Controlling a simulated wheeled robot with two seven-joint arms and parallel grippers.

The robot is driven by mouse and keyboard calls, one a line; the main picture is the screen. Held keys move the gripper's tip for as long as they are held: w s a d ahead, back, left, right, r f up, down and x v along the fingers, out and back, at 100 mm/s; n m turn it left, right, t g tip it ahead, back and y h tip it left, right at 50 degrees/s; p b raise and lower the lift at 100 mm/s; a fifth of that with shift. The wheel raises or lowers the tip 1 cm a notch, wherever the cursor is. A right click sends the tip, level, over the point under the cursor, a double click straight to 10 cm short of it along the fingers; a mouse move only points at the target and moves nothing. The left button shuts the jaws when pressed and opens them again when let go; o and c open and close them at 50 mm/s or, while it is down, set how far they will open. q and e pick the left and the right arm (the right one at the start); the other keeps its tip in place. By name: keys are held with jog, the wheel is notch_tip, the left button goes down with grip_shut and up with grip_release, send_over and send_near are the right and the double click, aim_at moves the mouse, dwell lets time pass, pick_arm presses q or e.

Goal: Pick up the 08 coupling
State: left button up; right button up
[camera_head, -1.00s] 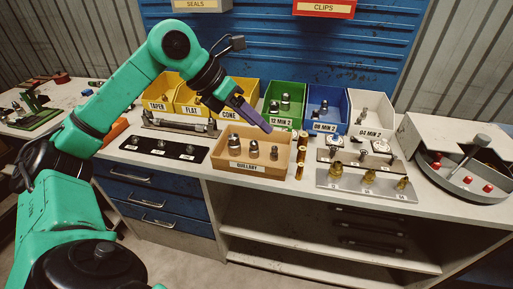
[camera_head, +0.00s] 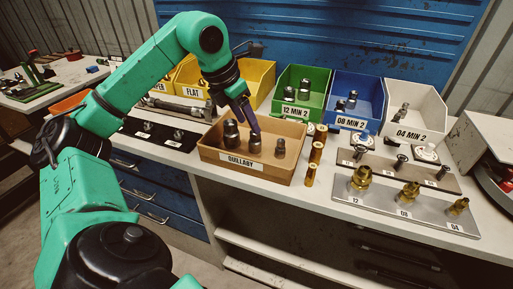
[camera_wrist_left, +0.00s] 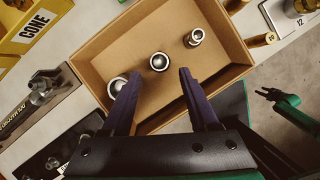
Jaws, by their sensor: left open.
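The wooden-coloured tray labelled QUILLABY (camera_head: 225,162) holds three upright metal couplings of different sizes: a large one (camera_head: 232,136), a middle one (camera_head: 254,145) and a small one (camera_head: 280,148). No size mark on them is legible, but the middle one fits the 08 coupling. My left gripper (camera_head: 256,127) is open, pointing down into the tray just above the middle coupling. In the left wrist view, the middle coupling (camera_wrist_left: 158,61) shows just past the gap between the left fingertips (camera_wrist_left: 160,75). What looks like my right gripper (camera_wrist_left: 270,95) is small at the right edge.
Green (camera_head: 303,82), blue (camera_head: 354,88) and white (camera_head: 418,101) bins stand behind. Brass pieces stand on a plate (camera_head: 345,200) to the right, and upright brass cylinders (camera_head: 312,170) stand beside the tray. A black strip (camera_head: 160,144) with small parts lies to its left.

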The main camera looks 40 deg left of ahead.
aim_at(256, 139)
pick_arm(q)
jog(key=x, duration=0.8)
jog(key=shift+s+f+b, duration=0.15)
jog(key=shift+f+b, duration=0.15)
jog(key=shift+b, duration=0.1)
jog(key=shift+r, duration=0.1)
grip_shut()
jog(key=shift+r, duration=0.1)
